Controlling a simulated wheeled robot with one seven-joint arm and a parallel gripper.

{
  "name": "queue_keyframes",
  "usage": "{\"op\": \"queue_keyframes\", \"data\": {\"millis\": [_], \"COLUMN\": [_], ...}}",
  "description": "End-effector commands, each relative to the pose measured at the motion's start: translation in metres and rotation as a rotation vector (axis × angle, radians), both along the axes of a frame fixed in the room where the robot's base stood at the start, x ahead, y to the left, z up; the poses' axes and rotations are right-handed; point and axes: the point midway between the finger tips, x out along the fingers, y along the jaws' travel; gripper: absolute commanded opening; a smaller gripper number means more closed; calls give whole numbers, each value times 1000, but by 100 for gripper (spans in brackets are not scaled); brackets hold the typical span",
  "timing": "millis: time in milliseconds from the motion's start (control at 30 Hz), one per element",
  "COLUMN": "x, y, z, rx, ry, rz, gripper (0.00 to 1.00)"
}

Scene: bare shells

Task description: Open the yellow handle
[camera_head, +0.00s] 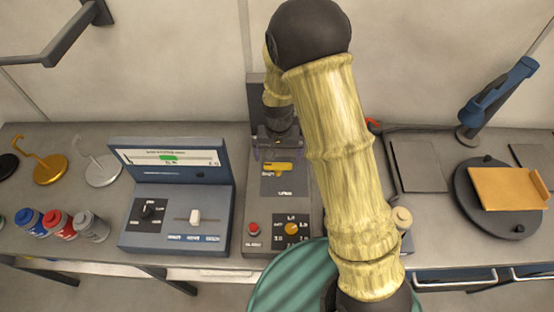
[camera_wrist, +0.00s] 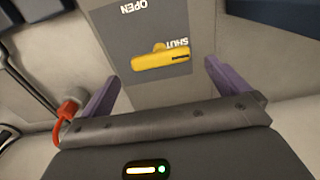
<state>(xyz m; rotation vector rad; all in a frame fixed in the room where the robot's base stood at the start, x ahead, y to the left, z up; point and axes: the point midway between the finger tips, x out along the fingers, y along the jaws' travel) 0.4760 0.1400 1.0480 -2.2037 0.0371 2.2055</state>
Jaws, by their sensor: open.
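The yellow handle (camera_head: 284,167) lies sideways on the dark plate of the middle console (camera_head: 256,212). In the wrist view the yellow handle (camera_wrist: 160,61) is beside the word SHUT, and the word OPEN is farther up the plate, upside down. My gripper (camera_head: 277,151) is just behind the handle in the head view. In the wrist view the two purple fingers of my gripper (camera_wrist: 162,78) are spread wide, one to each side below the handle. Nothing is between them. I cannot tell how far above the plate they are.
A blue console (camera_head: 180,218) with a white slider stands left of the middle one. The middle console has a red button (camera_head: 254,229) and an orange knob (camera_head: 291,228) in front. A dark round stand (camera_head: 481,216) is at the right. My arm hides part of the bench.

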Motion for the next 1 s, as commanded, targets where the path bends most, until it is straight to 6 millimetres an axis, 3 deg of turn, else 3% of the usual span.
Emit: {"op": "queue_keyframes", "data": {"millis": [300,667,867,1000], "x": [0,0,0,0], "y": [0,0,0,2], "z": [-39,-44,-44,-44], "rx": [0,0,0,1], "ry": [1,-1,-1,-1], "rz": [-1,-1,-1,0], "gripper": [100,100,63,59]}}
